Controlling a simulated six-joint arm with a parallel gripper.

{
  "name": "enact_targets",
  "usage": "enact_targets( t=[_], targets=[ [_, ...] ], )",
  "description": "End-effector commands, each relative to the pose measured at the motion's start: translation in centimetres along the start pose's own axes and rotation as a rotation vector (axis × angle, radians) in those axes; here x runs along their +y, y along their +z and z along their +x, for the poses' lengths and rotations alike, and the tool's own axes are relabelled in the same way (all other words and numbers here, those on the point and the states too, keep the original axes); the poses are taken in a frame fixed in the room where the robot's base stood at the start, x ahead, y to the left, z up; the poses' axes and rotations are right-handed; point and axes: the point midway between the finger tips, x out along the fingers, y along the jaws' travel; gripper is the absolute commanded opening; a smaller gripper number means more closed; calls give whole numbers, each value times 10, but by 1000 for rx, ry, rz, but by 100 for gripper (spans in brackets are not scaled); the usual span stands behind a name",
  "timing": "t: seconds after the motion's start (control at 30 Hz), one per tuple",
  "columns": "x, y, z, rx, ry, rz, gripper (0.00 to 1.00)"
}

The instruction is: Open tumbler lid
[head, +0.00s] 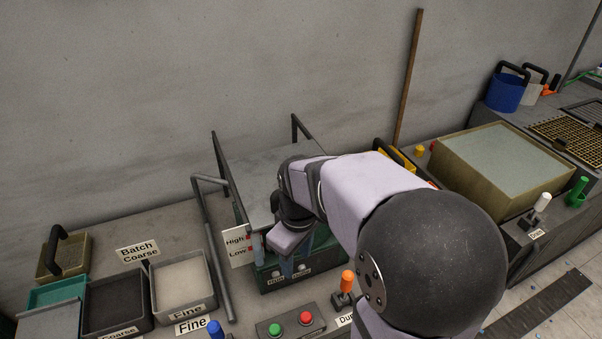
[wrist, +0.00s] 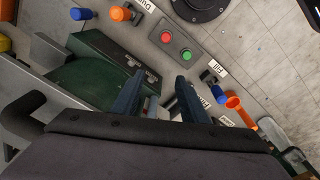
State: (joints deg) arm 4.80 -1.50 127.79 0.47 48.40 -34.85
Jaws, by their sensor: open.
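The tumbler (head: 290,282) is a dark green box standing on the grey bench. In the wrist view, a green body with a small label strip (wrist: 103,48) shows left of my fingers. My gripper (head: 297,268) is above the tumbler's front edge in the head view, fingers pointing down. In the wrist view my gripper (wrist: 160,78) is open, with nothing between its fingers. I cannot tell whether the fingers touch the tumbler.
A green and red button box (head: 290,322) and an orange-topped lever (head: 347,280) stand in front. A High/Low sign (head: 237,247) and grey rail (head: 217,250) are left of the tumbler. Trays of coarse and fine material (head: 182,284) lie farther left. A large tan basin (head: 446,170) stands right.

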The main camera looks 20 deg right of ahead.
Motion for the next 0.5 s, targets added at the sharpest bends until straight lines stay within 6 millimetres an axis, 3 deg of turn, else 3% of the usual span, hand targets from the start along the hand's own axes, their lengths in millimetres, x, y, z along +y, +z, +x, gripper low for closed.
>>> enact_targets(
  t=[0.03, 0.27, 0.5],
  targets=[
    [17, -14, -25, 16, 13, -86, 40],
    [81, -59, -98, 57, 81, -529, 40],
    [114, -76, -126, 55, 88, -874, 40]
  ],
)
